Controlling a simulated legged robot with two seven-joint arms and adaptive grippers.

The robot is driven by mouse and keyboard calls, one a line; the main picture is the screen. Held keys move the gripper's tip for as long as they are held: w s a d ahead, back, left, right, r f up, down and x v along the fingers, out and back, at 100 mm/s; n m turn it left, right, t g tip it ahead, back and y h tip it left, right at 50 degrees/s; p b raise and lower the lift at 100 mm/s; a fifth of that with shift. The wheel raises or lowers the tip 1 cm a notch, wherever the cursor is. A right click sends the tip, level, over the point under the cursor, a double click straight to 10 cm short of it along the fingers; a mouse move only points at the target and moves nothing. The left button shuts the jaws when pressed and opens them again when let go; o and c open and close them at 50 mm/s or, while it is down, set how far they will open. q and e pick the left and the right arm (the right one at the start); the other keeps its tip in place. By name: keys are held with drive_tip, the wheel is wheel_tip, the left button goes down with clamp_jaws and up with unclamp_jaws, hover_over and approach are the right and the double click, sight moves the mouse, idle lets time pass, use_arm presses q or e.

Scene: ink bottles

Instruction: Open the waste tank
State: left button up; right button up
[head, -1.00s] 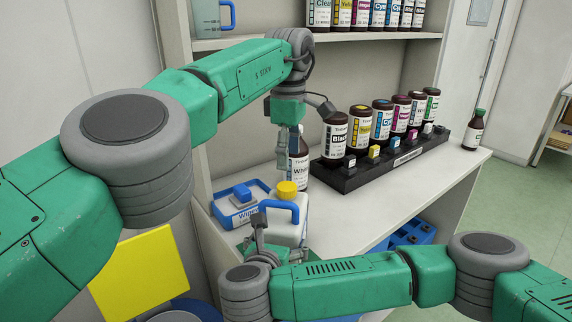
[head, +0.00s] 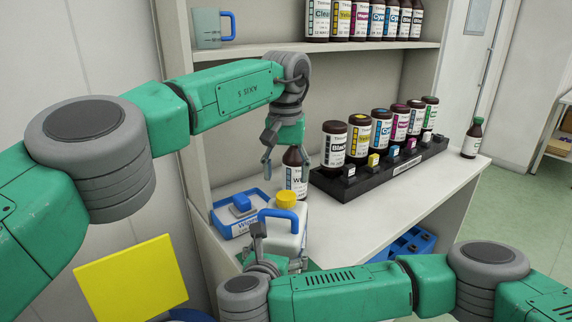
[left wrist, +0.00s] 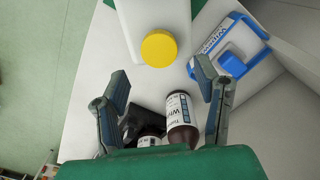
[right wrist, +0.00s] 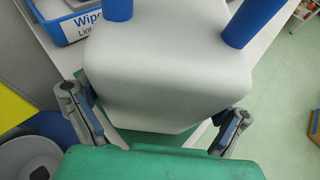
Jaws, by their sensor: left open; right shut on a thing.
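The waste tank is a white container (head: 287,240) with a yellow cap (head: 286,198) and a blue handle. It stands at the near left end of the counter, and the cap is on it. My left gripper (head: 269,163) is open and empty, above and behind the cap in the head view. In the left wrist view the cap (left wrist: 160,48) lies beyond the two open fingers, apart from them. My right gripper (right wrist: 158,118) is shut on the tank's body (right wrist: 165,65), with one finger on each side. In the head view its fingers are partly hidden.
A brown White ink bottle (head: 294,176) stands close behind the tank. A blue wipes box (head: 226,216) is on its left. A black rack (head: 375,178) with several ink bottles stands to the right. The counter's front middle is clear. A yellow panel (head: 130,280) is at lower left.

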sight(286, 194)
use_arm(q)
wheel_tip(286, 194, down, 6)
idle(0.4)
drive_tip(key=shift+c, duration=0.5)
